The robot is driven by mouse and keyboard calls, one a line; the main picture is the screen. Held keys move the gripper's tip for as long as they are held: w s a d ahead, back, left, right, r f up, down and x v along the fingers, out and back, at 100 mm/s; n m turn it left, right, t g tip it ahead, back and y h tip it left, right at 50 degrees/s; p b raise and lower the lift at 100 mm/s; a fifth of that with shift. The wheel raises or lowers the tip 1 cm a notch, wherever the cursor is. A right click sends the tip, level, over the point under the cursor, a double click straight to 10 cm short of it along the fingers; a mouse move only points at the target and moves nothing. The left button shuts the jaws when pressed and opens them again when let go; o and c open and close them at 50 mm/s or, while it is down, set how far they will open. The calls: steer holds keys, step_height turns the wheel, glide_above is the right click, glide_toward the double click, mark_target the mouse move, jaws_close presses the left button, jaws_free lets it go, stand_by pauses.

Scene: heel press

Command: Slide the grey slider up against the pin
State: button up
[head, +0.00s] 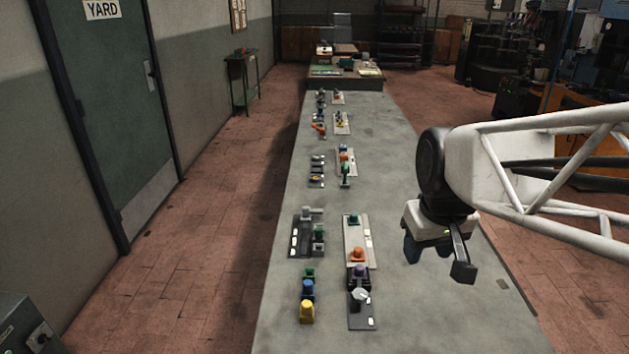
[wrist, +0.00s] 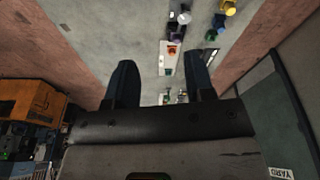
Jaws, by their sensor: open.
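My gripper (head: 427,249) hangs above the right side of the long grey table, to the right of the fixtures. In the wrist view its two dark fingers (wrist: 163,80) stand wide apart with nothing between them. A light grey piece (head: 360,295) stands on a dark plate at the near end of the right row; it also shows in the wrist view (wrist: 184,18). Another grey piece (head: 312,214) sits at the far end of a dark plate in the left row. I cannot tell which is the slider. The pin is too small to make out.
Near the grey piece stand a purple knob (head: 359,271), an orange knob (head: 357,254), a blue block (head: 308,289) and a yellow block (head: 307,312). More small fixtures run down the grey table (head: 400,170). Its right side is clear.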

steer(key=w+a+n, duration=0.2)
steer(key=w, duration=0.6)
steer(key=w+a+n, duration=0.2)
steer(key=w, duration=0.6)
steer(key=n+g, duration=0.2)
steer(key=n, duration=0.9)
glide_above(306, 207)
steer(key=f, duration=2.3)
steer(key=shift+s+d+f, duration=0.15)
steer(key=shift+s+d, duration=0.05)
steer(key=shift+s, duration=0.05)
steer(key=shift+w+a+f+n, duration=0.25)
steer(key=shift+w+f+n, duration=0.05)
steer(key=shift+f, duration=0.1)
steer(key=shift+f, duration=3.8)
jaws_close()
